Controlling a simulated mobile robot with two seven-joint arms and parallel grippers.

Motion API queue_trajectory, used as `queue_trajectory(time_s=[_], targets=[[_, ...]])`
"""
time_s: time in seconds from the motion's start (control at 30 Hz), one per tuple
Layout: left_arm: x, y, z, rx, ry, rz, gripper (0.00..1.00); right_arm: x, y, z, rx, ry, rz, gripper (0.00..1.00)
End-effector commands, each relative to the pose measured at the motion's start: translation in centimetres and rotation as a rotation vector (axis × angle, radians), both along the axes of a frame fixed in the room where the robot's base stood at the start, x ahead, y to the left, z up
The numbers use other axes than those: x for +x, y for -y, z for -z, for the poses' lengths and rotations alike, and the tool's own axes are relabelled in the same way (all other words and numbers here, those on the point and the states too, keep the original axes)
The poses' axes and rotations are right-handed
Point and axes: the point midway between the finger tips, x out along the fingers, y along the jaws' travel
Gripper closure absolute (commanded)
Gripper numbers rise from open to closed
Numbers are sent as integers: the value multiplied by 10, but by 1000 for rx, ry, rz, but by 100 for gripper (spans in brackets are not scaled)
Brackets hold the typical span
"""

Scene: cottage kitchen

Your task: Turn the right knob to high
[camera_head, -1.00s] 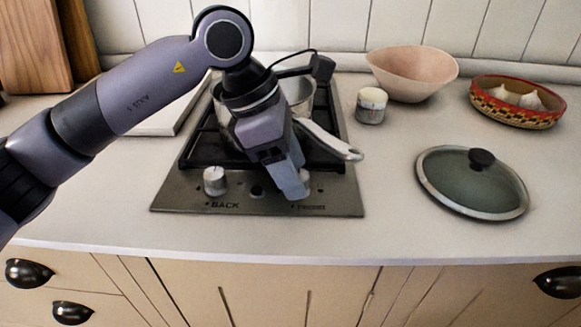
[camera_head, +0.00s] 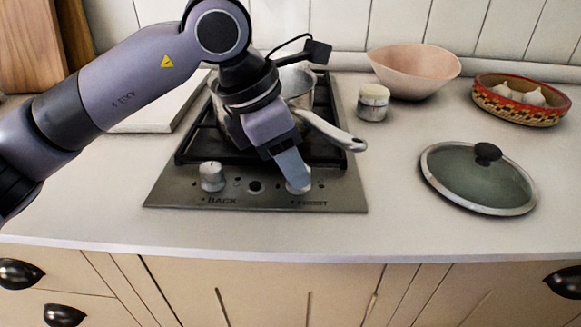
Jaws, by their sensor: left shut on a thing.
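The stove's right knob (camera_head: 301,187) is above the right label on the front panel, mostly hidden behind my left gripper. My left gripper (camera_head: 294,178) reaches down from the left and is shut on the right knob. The knob's pointer direction is hidden. The left knob (camera_head: 211,176), white and round, stands clear above the "BACK" label. The two-burner stove (camera_head: 160,192) is set in the counter. My right gripper is not in view.
A metal pot (camera_head: 297,84) stands on the burner, its handle (camera_head: 333,131) pointing to the front right, close to my gripper. A glass lid (camera_head: 470,182), a small jar (camera_head: 373,102), a pink bowl (camera_head: 413,70) and a patterned bowl (camera_head: 520,102) with garlic are on the right. The front counter is clear.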

Motion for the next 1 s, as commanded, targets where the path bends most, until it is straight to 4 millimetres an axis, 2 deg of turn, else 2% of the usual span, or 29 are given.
queue_trajectory(time_s=[0.03, 0.2, 0.6, 0.77, 1.0], targets=[[0, 0, 3, 0, 6, -40, 97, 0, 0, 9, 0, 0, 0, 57], [-2, 1, 3, 0, 7, -198, 97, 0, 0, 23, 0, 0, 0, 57], [-5, 3, 1, -1, 4, -493, 97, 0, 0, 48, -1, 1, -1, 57], [-6, 4, 1, 0, 2, -562, 97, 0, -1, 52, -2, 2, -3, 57], [-6, 4, 0, 1, 1, -609, 97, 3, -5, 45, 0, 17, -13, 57]])
